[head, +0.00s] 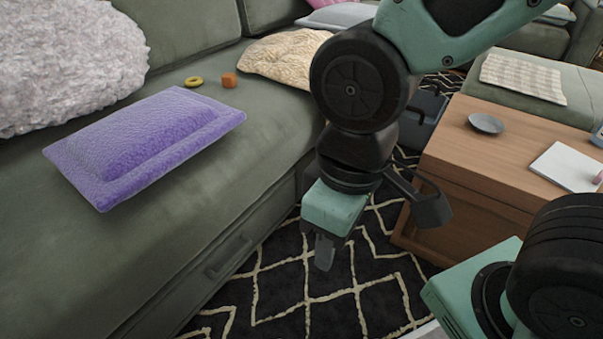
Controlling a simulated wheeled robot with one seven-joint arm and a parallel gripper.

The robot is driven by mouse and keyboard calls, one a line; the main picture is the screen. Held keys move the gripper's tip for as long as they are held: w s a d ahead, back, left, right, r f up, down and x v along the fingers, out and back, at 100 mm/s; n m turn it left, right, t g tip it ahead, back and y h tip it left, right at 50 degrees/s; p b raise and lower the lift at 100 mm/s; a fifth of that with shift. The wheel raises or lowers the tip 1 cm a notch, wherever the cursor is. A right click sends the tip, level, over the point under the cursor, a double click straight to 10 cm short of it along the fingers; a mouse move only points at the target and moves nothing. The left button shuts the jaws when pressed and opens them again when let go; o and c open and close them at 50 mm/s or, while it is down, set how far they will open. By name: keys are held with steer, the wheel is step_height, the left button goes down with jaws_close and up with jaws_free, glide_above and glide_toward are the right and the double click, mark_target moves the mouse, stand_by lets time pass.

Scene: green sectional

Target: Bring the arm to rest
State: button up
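My gripper (325,252) hangs at the end of my arm, pointing down over the black patterned rug. It is in front of the green sofa's seat edge and left of the wooden table. Only one grey finger shape shows clearly below the teal gripper body, so I cannot tell whether it is open or shut. I see nothing hanging from it. My arm comes down from the upper right of the head view, with the wrist bent downward.
The green sofa (215,150) holds a purple cushion (145,145), a yellow ring (194,81) and an orange block (229,80). The wooden table (455,145) at right bears a grey dish (486,123) and a white notebook (565,165). Open rug (330,300) lies between.

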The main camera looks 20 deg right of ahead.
step_height(320, 180, up, 43)
steer(key=p, duration=4.2)
